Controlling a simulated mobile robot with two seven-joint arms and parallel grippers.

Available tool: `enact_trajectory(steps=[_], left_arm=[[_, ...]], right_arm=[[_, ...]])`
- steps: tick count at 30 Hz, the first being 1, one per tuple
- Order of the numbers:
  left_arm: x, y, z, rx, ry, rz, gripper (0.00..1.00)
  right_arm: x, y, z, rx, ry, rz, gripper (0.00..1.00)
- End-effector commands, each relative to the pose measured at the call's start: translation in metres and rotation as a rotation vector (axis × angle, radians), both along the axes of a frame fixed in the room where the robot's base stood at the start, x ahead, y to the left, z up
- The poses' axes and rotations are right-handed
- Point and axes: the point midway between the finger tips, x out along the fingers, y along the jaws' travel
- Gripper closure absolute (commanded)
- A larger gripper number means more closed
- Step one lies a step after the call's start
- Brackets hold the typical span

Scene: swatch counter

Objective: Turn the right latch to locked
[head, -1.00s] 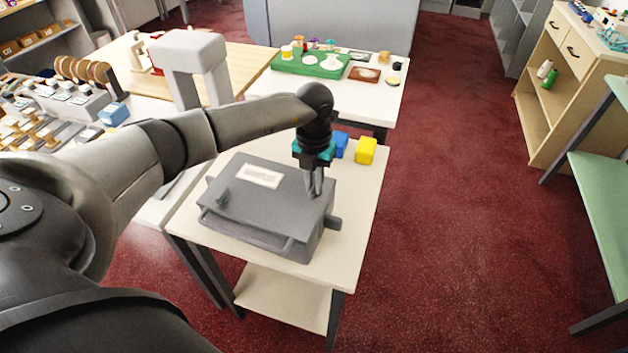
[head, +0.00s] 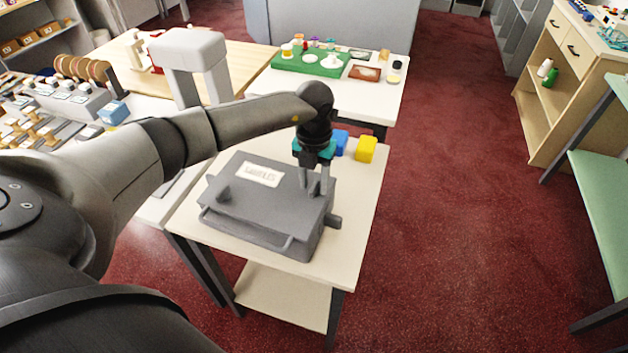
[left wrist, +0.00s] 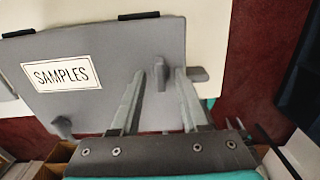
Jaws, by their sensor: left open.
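A grey case (head: 262,208) with a white SAMPLES label lies shut on a small pale table. Its left latch (head: 224,195) stands on the lid near the front left; it also shows in the left wrist view (left wrist: 62,127). The right latch (left wrist: 160,75) is upright in the left wrist view, between my finger tips and apparently apart from both. In the head view my fingers hide most of it. My left gripper (head: 314,188) points down over the lid's right side, open and empty; its fingers straddle the right latch in the left wrist view (left wrist: 160,73). My right gripper is not in view.
A grey knob (head: 334,221) sticks out from the case's right side, and a handle bar (head: 265,240) runs along its front. A blue block (head: 342,142) and a yellow block (head: 366,149) stand behind the gripper. Bare tabletop (head: 362,195) lies to the right.

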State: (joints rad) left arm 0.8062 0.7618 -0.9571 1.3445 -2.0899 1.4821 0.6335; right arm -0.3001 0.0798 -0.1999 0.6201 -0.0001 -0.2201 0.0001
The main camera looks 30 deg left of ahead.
Motion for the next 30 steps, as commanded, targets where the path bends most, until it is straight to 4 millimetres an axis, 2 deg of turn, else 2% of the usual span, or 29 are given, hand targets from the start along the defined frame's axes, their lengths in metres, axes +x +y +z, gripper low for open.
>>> enact_trajectory(steps=[5,8,21,25,30], left_arm=[[0.001,0.000,0.009,-0.001,-0.001,0.000,0.55],[0.001,0.001,0.025,0.001,-0.005,-0.001,0.55],[0.001,0.000,0.125,0.000,-0.004,0.000,0.55],[0.001,0.000,0.142,0.000,-0.002,0.001,0.55],[0.000,0.000,0.152,0.000,0.000,0.000,0.55]], right_arm=[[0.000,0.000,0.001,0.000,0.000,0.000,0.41],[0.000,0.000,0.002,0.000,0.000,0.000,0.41],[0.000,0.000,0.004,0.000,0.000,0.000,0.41],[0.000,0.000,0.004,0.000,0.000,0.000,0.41],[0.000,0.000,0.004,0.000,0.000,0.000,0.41]])
